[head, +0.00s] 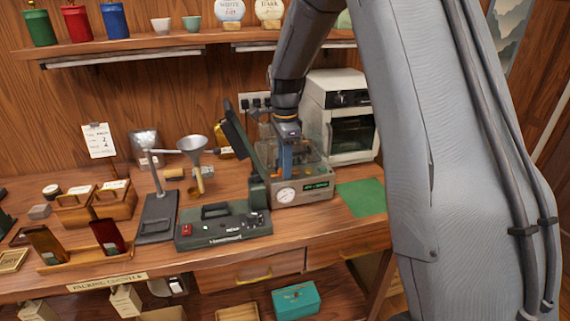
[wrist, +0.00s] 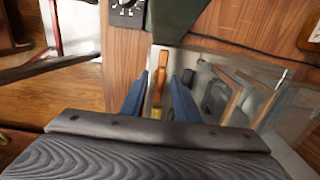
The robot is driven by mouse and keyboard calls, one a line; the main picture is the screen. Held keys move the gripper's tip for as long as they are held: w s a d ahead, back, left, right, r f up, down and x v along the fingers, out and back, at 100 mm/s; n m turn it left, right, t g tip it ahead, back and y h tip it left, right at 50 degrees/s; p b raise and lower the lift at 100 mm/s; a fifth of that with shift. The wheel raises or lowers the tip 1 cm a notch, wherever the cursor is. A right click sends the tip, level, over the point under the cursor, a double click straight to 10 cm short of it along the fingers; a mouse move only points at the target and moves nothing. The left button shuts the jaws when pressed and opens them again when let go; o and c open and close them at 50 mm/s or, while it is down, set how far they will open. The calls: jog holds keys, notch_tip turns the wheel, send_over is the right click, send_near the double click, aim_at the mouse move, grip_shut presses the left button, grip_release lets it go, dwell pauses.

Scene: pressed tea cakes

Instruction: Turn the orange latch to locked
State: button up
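The orange latch (wrist: 158,78) shows in the wrist view as a narrow orange bar, with a small yellow piece at its near end. My gripper (wrist: 162,88) has its two blue fingers apart, one on each side of the latch, with a visible gap to each. In the head view my gripper (head: 287,163) points down at the clear-sided machine (head: 305,195), which has a round gauge and a green display. Whether the fingers touch anything is not clear.
A white oven (head: 340,115) is behind to the right. The green mat (head: 362,197) is bare.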

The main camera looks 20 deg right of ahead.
grip_shut()
jog(key=shift+n, duration=0.4)
jog(key=n, duration=0.6)
jog(key=shift+n, duration=0.3)
jog(key=n, duration=1)
jog(key=shift+r, duration=0.1)
jog(key=shift+w+n, duration=0.1)
jog(key=shift+n, duration=0.3)
